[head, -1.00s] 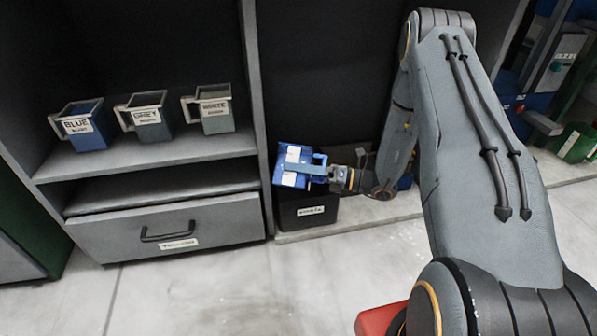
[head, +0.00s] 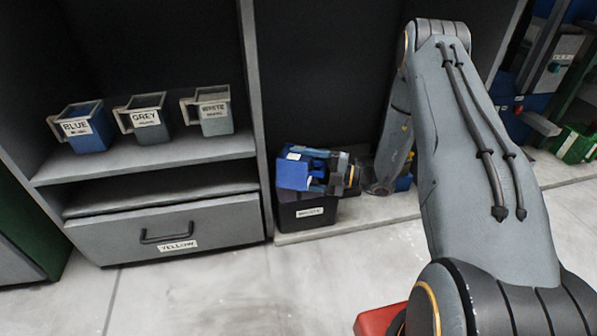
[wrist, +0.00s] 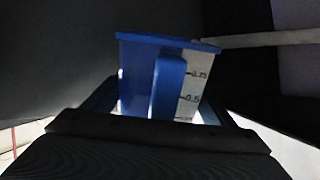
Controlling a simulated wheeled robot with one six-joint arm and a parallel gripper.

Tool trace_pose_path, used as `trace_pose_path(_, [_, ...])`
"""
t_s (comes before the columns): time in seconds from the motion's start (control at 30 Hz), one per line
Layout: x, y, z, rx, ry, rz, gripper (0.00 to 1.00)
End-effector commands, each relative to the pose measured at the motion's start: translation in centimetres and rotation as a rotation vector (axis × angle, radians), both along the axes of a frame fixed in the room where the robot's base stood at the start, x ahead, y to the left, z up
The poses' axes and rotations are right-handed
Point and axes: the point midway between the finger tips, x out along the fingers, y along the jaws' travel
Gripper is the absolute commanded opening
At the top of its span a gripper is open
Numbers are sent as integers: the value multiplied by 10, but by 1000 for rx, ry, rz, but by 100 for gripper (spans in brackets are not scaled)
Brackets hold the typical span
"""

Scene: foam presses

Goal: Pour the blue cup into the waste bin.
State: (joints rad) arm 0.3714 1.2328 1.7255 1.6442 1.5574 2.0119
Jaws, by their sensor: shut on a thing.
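A blue cup (head: 293,174) is held over the black waste bin (head: 308,213), which has a white label on its front. In the head view the cup looks tipped over to the left, low over the bin's opening. My gripper (head: 340,172) is at the cup's right and shut on it. In the wrist view the cup (wrist: 137,75) shows its handle toward me and a pale scale strip with 0.75 and 0.5 marks. The cup's inside and the bin's inside are hidden, so I cannot tell whether anything is flowing.
Below is a drawer (head: 170,232) labelled YELLOW. The floor in front is clear.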

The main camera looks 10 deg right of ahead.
Motion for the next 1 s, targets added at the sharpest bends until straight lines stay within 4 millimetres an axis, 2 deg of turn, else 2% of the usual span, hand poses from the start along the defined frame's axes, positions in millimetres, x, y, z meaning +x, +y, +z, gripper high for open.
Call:
trace_pose_path(0.4, [10,-5,8,71,148,0,50])
trace_pose_path(1.0, [10,-5,8,74,154,0,50])
